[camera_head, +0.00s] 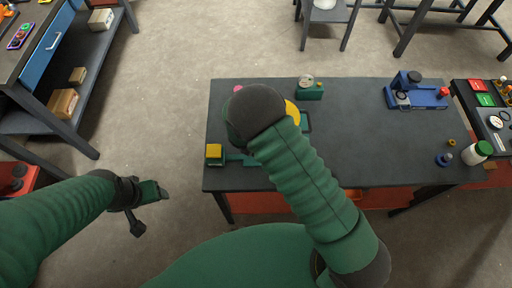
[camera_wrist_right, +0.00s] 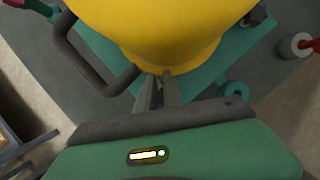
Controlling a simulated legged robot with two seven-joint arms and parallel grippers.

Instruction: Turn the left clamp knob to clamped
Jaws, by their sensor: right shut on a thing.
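A large yellow rounded body (camera_wrist_right: 165,25) stands over a teal base plate (camera_wrist_right: 205,85) in the right wrist view. In the head view only a yellow edge (camera_head: 292,112) shows beside my right arm. My right gripper (camera_wrist_right: 161,80) has its fingers close together at the lower edge of the yellow body. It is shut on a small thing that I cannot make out. The left clamp knob cannot be clearly picked out. A pink knob (camera_head: 238,89) shows past my right wrist. My left gripper (camera_head: 148,205) hangs left of the table, away from the fixture; its jaw opening is unclear.
A teal box with a dial (camera_head: 310,92) and a blue fixture (camera_head: 415,95) stand at the back. A dark curved handle (camera_wrist_right: 90,75) rises beside the yellow body.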

